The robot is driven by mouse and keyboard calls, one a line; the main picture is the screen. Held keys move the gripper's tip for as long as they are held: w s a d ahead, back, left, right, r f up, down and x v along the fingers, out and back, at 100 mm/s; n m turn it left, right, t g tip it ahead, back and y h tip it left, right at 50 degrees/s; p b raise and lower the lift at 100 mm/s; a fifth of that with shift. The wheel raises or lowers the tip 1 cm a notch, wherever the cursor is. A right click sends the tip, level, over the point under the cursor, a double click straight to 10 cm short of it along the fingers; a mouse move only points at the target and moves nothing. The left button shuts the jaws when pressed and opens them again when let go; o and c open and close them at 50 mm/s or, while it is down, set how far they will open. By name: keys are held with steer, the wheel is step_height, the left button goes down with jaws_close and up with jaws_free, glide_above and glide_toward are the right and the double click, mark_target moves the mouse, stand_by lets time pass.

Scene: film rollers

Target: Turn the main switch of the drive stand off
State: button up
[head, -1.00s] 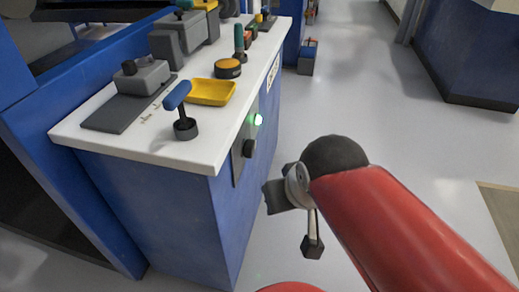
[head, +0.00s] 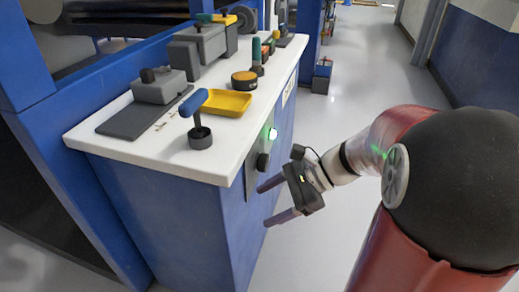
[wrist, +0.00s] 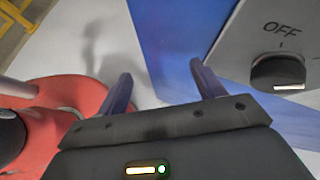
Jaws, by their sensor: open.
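The drive stand (head: 190,215) is a blue cabinet with a white top, left of centre in the head view. Its main switch (head: 262,162) is a black rotary knob on a grey side panel (head: 251,182), below a lit green lamp (head: 273,134). In the wrist view the switch (wrist: 278,72) is at the right edge, with "OFF" printed above it and a white mark low on its face. My gripper (head: 265,205) is open and empty beside the panel, a little below the switch. In the wrist view my gripper (wrist: 160,73) has both fingers apart, left of the switch.
The stand's top carries a blue-handled lever (head: 200,136), a yellow tray (head: 226,103), an orange-and-black button (head: 244,80) and grey blocks (head: 160,87). A blue wall or cabinet (head: 475,70) stands at the far right.

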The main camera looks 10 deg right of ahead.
mark_target(269, 163)
steer(key=w+d+m+t+y, duration=0.5)
steer(key=w+d+m+t, duration=0.2)
steer(key=w+d+m, duration=0.3)
steer(key=shift+m, duration=0.5)
steer(key=x, duration=0.3)
steer(key=s+b+x, duration=0.1)
steer(key=x, duration=0.3)
steer(key=shift+w+a+f, duration=0.1)
steer(key=shift+a+f, duration=0.05)
steer(key=shift+a, duration=0.2)
steer(key=c, duration=1)
